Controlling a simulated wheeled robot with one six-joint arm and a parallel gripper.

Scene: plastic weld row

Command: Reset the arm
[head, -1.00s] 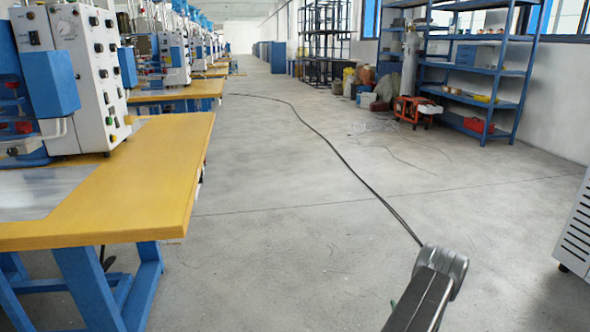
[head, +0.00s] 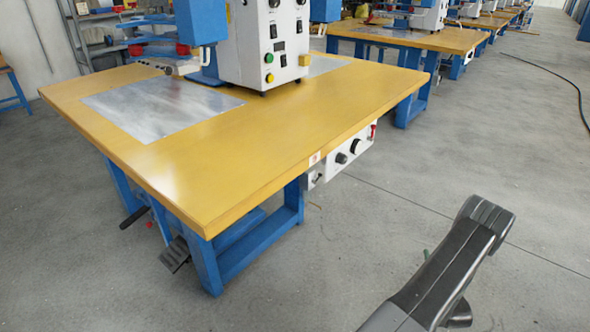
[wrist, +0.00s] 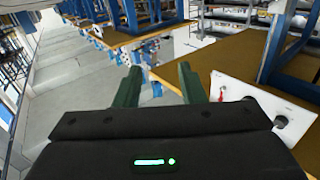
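My gripper (wrist: 160,86) shows in the wrist view, with two dark green fingers standing well apart. Nothing is between them; floor and distant tables show through the gap. A green light is lit on its dark body. In the head view my grey arm (head: 447,262) rises from the lower right, bent at an elbow, over bare floor. The gripper itself cannot be made out in the head view.
A yellow-topped table (head: 290,130) on blue legs stands left of my arm, bearing a white and blue welding machine (head: 268,45). A control box (head: 345,160) hangs under its edge. A pedal (head: 175,254) is below. More tables recede behind. Floor at right is open, with a black cable (head: 560,78).

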